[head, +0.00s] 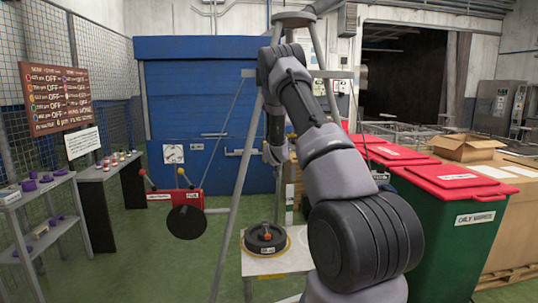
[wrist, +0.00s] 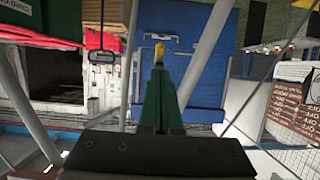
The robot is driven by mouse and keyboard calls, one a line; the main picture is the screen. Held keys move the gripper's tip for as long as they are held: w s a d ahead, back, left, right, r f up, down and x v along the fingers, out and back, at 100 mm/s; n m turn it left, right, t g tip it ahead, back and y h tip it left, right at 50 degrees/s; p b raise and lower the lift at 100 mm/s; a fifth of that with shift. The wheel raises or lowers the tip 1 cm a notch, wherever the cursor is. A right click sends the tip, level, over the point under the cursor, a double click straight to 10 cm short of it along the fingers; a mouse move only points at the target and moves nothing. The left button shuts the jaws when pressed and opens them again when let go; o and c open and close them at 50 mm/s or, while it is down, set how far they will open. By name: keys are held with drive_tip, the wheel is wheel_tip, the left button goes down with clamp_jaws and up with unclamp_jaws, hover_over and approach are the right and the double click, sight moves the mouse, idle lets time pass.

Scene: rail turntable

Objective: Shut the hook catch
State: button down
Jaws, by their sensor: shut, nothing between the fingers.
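I cannot clearly make out the hook catch in either view. Small grey metal fittings (head: 240,153) sit on the front of the large blue panel (head: 205,95), but I cannot tell whether one is the catch. My gripper (wrist: 159,68) shows in the wrist view with its green fingers together and nothing between them. A small yellow thing shows just beyond the fingertips; whether they touch it is unclear. In the head view my arm reaches up and bends down in front of the blue panel, and the fingers are too small to make out there.
A red box with levers (head: 190,198) and a black disc (head: 187,222) are left. A white table (head: 280,264) holds a round black device (head: 265,238). Red-lidded green bins (head: 450,225) stand right; shelves (head: 40,215) left. Green floor is open centre-left.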

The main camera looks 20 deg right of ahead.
drive_tip(key=s+f, duration=0.1)
drive_tip(key=s+a+f, duration=0.1)
drive_tip(key=s, duration=0.1)
drive_tip(key=shift+r, duration=0.15)
idle(0.4)
drive_tip(key=s+a+r+m+g+y, duration=0.1)
drive_tip(key=s+a+r, duration=0.4)
drive_tip(key=s+r, duration=0.6)
drive_tip(key=s+a+r+m+g+y, duration=0.1)
drive_tip(key=s+a+r+g+y, duration=0.1)
drive_tip(key=s+a+r, duration=0.65)
drive_tip(key=s+a+r+g+y, duration=0.1)
drive_tip(key=s+a+r, duration=0.2)
drive_tip(key=s, duration=1.2)
drive_tip(key=s+a+r+n+g+y, duration=0.1)
drive_tip(key=s+a+r, duration=0.2)
drive_tip(key=s, duration=1.3)
drive_tip(key=shift+s+a+g+y, duration=0.25)
drive_tip(key=shift+a+g+y, duration=0.15)
drive_tip(key=shift+a, duration=0.8)
